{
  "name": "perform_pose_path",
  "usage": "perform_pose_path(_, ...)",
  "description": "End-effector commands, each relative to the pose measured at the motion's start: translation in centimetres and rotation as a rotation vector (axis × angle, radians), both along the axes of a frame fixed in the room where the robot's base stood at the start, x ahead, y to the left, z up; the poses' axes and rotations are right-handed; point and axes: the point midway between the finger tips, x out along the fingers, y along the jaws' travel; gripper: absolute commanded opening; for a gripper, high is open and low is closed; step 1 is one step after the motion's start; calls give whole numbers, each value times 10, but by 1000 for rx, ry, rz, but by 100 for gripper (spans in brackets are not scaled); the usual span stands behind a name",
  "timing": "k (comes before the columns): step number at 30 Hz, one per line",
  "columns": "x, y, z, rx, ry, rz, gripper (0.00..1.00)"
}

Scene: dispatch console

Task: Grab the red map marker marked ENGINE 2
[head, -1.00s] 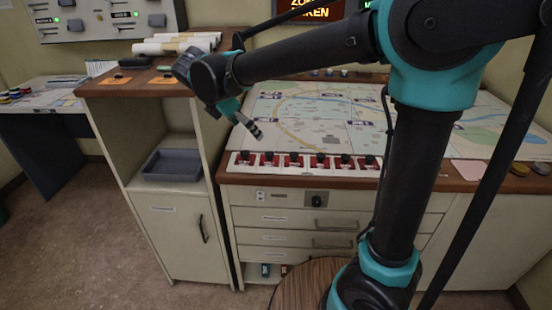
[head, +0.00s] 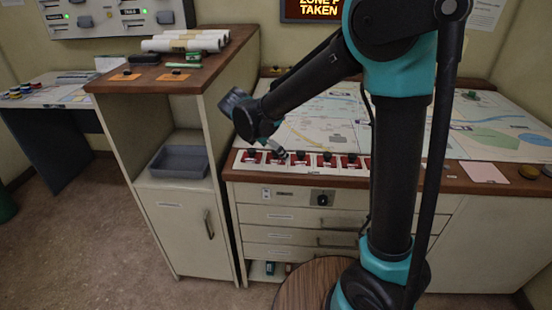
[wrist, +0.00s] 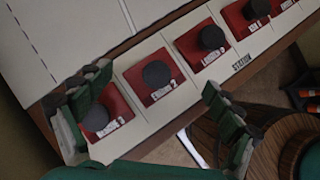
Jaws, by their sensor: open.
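A row of red map markers with round black knobs lies on the white standby strip (head: 238,164) along the front edge of the map. In the wrist view, my gripper (wrist: 155,82) is open and empty, its green fingers spread on either side. The second marker from the left (wrist: 160,92) lies between the fingertips; its label seems to read ENGINE, but the number is too blurred to read. The leftmost marker (wrist: 98,122) is partly behind the left finger, also with an ENGINE-like label. A third marker (wrist: 208,46) seems to read LADDER. In the head view, my gripper (head: 278,150) is just above the strip's left part.
The map table (head: 315,110) extends behind the strip, with drawers (head: 290,216) below. A round wooden stool-like top (wrist: 255,140) is below right.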

Motion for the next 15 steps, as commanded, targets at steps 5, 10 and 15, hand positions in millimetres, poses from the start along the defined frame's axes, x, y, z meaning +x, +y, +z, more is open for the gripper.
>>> perform_pose_path(5,7,-8,-17,0,0,-2,92)
perform_pose_path(10,8,-9,-19,-1,1,-1,92)
perform_pose_path(15,8,-9,-19,-1,1,-1,84)
